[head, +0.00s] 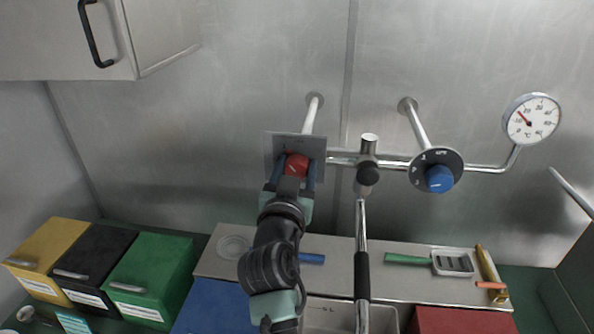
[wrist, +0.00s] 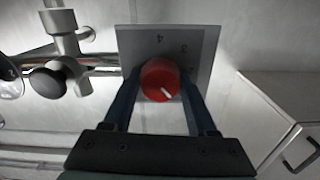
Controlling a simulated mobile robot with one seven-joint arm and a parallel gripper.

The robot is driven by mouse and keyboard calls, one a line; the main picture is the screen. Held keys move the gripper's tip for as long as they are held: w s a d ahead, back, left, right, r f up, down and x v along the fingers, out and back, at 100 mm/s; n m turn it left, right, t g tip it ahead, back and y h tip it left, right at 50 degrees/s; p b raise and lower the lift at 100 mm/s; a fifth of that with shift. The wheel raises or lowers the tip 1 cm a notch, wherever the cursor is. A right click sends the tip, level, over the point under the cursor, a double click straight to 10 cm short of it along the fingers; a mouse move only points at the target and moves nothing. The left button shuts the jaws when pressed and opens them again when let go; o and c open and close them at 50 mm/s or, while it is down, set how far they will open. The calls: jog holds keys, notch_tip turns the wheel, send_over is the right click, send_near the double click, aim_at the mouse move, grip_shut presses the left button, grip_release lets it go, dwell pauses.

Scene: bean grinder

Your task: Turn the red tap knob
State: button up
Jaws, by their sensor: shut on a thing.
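The red tap knob (head: 297,165) sits on a square grey plate with number marks (head: 283,150), on the left side of the tap pipework. In the wrist view the knob (wrist: 160,80) has a white pointer line aimed to the lower right. My gripper (head: 296,180) has its two blue fingers on either side of the knob and is shut on it. In the wrist view the fingers of my gripper (wrist: 158,92) reach the plate (wrist: 192,42). My wrist hides part of the knob's lower side in the head view.
A blue knob (head: 439,179) on a round black dial is to the right, past the central tap valve (head: 367,176). A temperature gauge (head: 531,119) is at far right. A cabinet (head: 165,30) hangs upper left. Yellow, black and green (head: 150,280) bins stand lower left.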

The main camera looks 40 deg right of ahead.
jog(key=n, duration=0.5)
jog(key=shift+n, duration=0.3)
jog(key=n+p, duration=0.2)
jog(key=n, duration=0.3)
jog(key=shift+w+a+n, duration=0.1)
jog(key=shift+n, duration=0.2)
jog(key=n+p, duration=0.2)
jog(key=n, duration=0.3)
jog(key=n+p, duration=0.3)
jog(key=n, duration=0.2)
jog(key=shift+f, duration=0.2)
jog(key=shift+n, duration=0.5)
jog(key=o, duration=1.4)
jog(key=shift+c, duration=0.2)
jog(key=shift+a, duration=0.1)
